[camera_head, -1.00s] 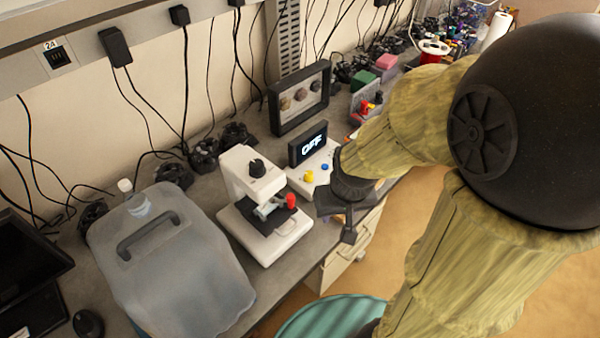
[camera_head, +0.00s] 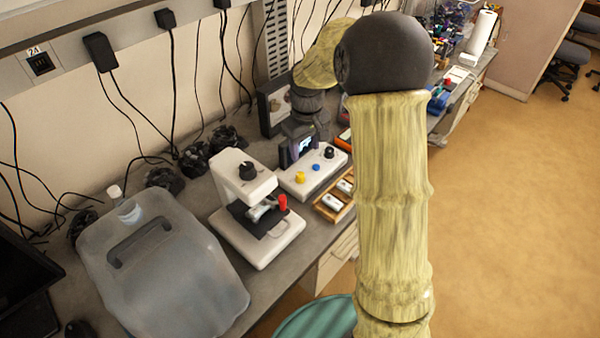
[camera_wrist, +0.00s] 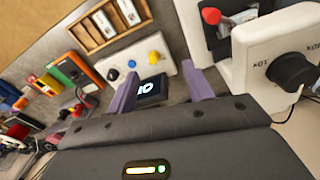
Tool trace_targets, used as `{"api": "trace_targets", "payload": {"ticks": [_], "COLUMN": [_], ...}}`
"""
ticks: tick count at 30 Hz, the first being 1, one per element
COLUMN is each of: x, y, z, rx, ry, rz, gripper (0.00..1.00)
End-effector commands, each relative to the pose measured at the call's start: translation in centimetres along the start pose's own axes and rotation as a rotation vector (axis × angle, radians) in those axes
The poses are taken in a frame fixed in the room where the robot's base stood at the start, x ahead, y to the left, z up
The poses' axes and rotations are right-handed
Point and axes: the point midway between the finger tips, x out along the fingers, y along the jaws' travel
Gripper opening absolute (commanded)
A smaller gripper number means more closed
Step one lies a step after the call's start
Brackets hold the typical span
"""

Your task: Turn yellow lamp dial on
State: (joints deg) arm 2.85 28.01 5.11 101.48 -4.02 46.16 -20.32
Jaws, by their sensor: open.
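The yellow dial (camera_head: 300,177) sits on a white control box (camera_head: 290,186) beside a blue knob (camera_head: 316,167) and a black knob (camera_head: 328,152). In the wrist view the yellow dial (camera_wrist: 154,57) is just beyond the gap between my fingers, nearer the right one. My gripper (camera_wrist: 161,75) is open and empty, with its two purple-grey fingers apart. In the head view my gripper (camera_head: 300,143) is above the back of the box, by the dark display, and its fingertips are hard to make out. The display (camera_wrist: 152,90) shows partly covered lettering that I cannot read fully.
A white device (camera_head: 272,243) with a black dial (camera_head: 247,170) and a red knob (camera_head: 283,202) stands close left of the box. A wooden tray (camera_head: 322,211) with white items lies in front. A large translucent jug (camera_head: 190,275) is further left. A dark frame stands behind.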

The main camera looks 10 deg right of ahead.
Motion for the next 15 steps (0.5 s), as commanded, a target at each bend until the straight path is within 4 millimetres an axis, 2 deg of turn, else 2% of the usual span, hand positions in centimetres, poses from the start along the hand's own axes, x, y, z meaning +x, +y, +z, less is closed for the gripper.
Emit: {"api": "trace_targets", "payload": {"ticks": [1, 6, 10, 15], "x": [0.7, 2.2, 2.9, 3.0], "y": [0.8, 2.8, 3.7, 4.1], "z": [-1.6, -5.5, -7.1, -7.7], "rx": [-0.031, -0.135, -0.182, -0.202], "ry": [-0.011, -0.046, -0.06, -0.066], "rz": [-0.007, -0.03, -0.042, -0.047], "gripper": [0.51, 0.51, 0.51, 0.51]}}
